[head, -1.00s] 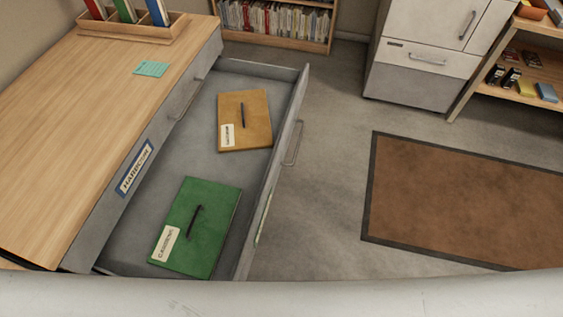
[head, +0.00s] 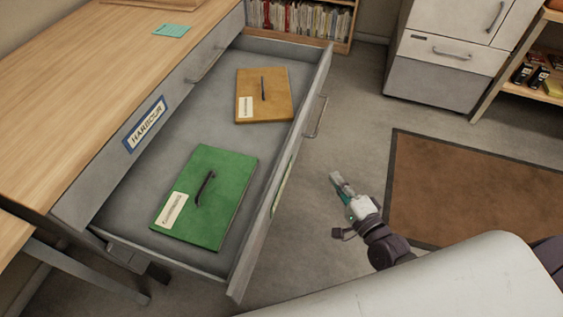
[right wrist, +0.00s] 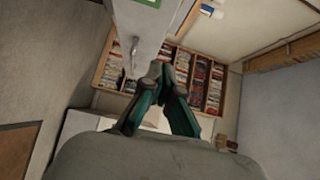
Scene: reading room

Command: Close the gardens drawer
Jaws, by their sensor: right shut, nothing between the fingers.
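The open drawer (head: 272,207) sticks out from the desk below the closed drawer labelled HARBOUR (head: 145,127). It holds a green folder (head: 225,180) and a tan folder (head: 263,96), each with a dark handle and a pale label. The drawer's front has a metal handle (head: 317,117) and a greenish label seen edge-on, too slanted to read. My right gripper (head: 337,180) is shut and empty, to the right of the drawer front and apart from it. In the right wrist view its fingertips (right wrist: 161,72) meet, with the drawer front at upper left. My left gripper is not in view.
The wooden desktop (head: 90,90) bears a teal note (head: 172,30). A brown mat (head: 470,190) lies on the floor at right. A grey cabinet (head: 440,80) and a bookcase (head: 300,20) stand at the back. The floor beside the drawer front is clear.

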